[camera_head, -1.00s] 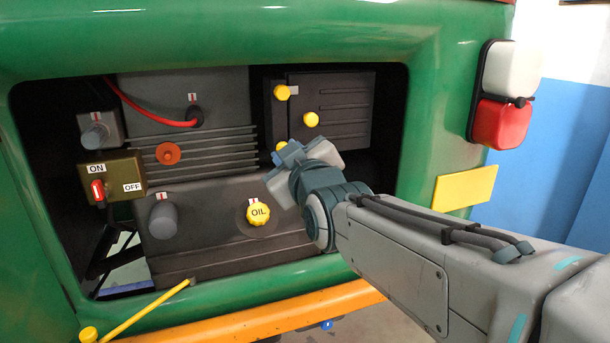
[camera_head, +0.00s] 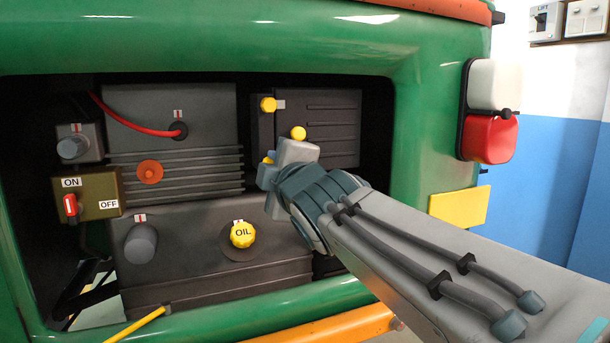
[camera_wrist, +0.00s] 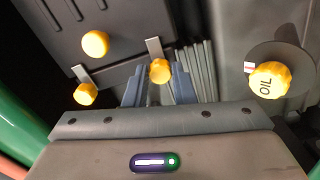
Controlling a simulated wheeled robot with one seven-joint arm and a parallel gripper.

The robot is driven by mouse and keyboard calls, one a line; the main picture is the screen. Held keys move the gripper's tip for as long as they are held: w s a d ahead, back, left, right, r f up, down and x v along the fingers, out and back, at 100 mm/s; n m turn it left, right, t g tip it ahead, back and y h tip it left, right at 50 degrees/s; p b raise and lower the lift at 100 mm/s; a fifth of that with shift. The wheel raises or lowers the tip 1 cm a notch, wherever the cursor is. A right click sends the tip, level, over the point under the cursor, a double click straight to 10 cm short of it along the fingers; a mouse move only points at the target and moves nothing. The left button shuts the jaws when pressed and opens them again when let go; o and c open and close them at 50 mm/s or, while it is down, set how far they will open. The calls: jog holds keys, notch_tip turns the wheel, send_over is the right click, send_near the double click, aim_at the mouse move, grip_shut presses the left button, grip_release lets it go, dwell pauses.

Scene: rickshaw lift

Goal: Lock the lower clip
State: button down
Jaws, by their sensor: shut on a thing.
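The lower clip (camera_head: 267,160) is a yellow knob at the left edge of the dark ridged cover, largely hidden behind my gripper (camera_head: 272,172) in the head view. In the wrist view, this clip (camera_wrist: 160,70) sits between the blue fingers of my gripper (camera_wrist: 158,88), which is shut on it. Its grey tab points towards the cover. The upper clip (camera_head: 268,104) is a similar yellow knob with a grey tab that reaches right over the cover's edge. It also shows in the wrist view (camera_wrist: 85,94).
A yellow knob (camera_head: 298,132) sits on the ridged cover (camera_head: 335,110). The yellow oil cap (camera_head: 242,234) is below and left of my gripper. An ON/OFF switch box (camera_head: 98,196) is at the left. The green body (camera_head: 420,110) frames the opening closely on all sides.

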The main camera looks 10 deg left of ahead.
jog(key=shift+n, duration=0.3)
dwell(0.4)
jog(key=c, duration=1.2)
grip_release()
